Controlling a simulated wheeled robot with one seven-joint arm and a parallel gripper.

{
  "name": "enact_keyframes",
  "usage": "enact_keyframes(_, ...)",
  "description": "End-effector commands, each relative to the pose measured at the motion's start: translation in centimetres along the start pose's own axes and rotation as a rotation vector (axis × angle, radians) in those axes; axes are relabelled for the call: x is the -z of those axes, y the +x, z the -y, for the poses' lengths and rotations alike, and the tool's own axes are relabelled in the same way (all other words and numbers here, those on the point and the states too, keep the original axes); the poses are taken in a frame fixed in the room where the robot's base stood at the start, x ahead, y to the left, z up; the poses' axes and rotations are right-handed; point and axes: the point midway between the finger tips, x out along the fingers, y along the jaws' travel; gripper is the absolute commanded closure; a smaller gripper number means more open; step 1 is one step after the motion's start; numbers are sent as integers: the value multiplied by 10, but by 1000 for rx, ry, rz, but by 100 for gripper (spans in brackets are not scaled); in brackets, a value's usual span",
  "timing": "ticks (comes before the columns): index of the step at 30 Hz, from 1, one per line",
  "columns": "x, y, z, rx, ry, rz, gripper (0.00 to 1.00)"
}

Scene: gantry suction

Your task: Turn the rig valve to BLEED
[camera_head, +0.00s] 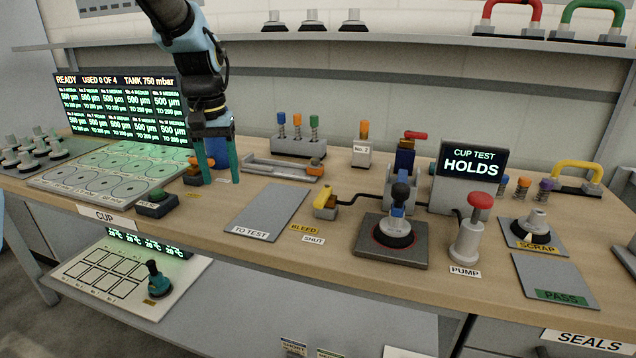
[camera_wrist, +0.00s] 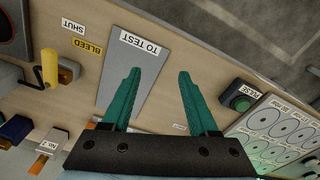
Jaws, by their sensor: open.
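The rig valve has a yellow handle (camera_head: 325,201) and sits in the middle of the bench; the handle also shows at the left of the wrist view (camera_wrist: 50,68). A yellow BLEED label (camera_head: 304,229) and a white SHUT label (camera_head: 313,240) lie on the bench in front of it. I cannot tell which label the handle points to. My gripper (camera_head: 220,181) is open and empty, with teal fingers pointing down, left of the valve and apart from it. In the wrist view, its fingers (camera_wrist: 160,74) show over the bench beside the grey TO TEST plate (camera_wrist: 128,92).
The test stand (camera_head: 392,252) with a black-knobbed cup stands right of the valve. A CUP TEST display (camera_head: 473,166) reads HOLDS. A red-topped pump (camera_head: 470,232) stands farther right. A green button box (camera_head: 156,205) is left of my gripper. The TO TEST plate (camera_head: 268,210) is bare.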

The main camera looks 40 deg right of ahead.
Motion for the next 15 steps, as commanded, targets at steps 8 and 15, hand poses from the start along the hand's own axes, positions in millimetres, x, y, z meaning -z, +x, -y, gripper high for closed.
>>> enact_keyframes(8, 33, -31, -168, 5, 275, 37, 40)
enact_keyframes(15, 30, -35, -215, 9, 347, 48, 40)
